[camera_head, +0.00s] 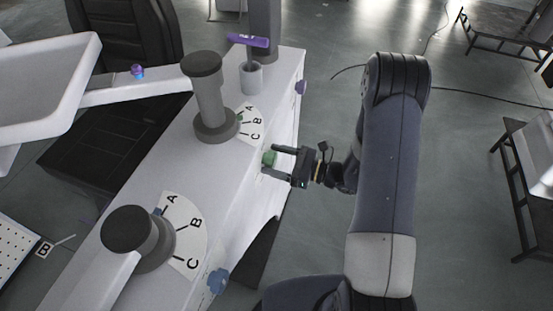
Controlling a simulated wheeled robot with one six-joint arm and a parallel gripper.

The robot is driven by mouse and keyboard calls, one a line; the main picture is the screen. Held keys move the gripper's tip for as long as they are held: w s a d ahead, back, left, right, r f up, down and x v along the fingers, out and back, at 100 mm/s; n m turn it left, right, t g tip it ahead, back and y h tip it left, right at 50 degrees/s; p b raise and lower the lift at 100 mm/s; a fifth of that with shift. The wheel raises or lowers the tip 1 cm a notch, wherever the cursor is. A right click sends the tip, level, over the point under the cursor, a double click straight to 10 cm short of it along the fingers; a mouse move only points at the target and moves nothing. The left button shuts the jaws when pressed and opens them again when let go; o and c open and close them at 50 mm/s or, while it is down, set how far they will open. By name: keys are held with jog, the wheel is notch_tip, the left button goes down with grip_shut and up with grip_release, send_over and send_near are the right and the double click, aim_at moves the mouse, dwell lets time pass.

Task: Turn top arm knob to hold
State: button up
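My gripper (270,160) is at the right side of the white cabinet, pointing left. Its two fingers are spread apart, with a small green knob (268,158) on the cabinet's side at their tips. The fingers look open around the knob; whether they touch it is hard to tell. A purple knob (301,87) sits farther back on the same side, and a blue knob (218,281) nearer the front. A small blue and purple knob (137,72) stands on the upper white arm (140,88). I cannot tell which knob the task names.
The white cabinet (165,170) carries two grey columns (208,95) (130,230) with A, B, C dials (250,122) (187,228). A grey cup (251,78) with a purple-handled tool (248,41) is at the back. A black chair (125,35) is left.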

jog(key=c, duration=0.9)
jog(key=shift+o, duration=0.2)
jog(key=shift+m, duration=0.3)
jog(key=m+p, duration=0.1)
jog(key=m, duration=0.2)
jog(key=shift+r+m, duration=0.1)
jog(key=shift+m, duration=0.3)
jog(key=m+p, duration=0.2)
jog(key=m, duration=0.2)
jog(key=shift+w, duration=0.15)
jog(key=m+p, duration=0.1)
jog(key=m, duration=0.4)
jog(key=shift+d, duration=0.1)
jog(key=shift+w+f+m+p, duration=0.1)
jog(key=shift+m+p, duration=0.2)
jog(key=shift+m, duration=0.45)
jog(key=shift+s+f+m+p, duration=0.15)
jog(key=shift+m+p, duration=0.1)
jog(key=shift+m, duration=0.55)
jog(key=shift+w+f+m+p, duration=0.15)
jog(key=shift+m+p, duration=0.15)
jog(key=shift+m, duration=0.45)
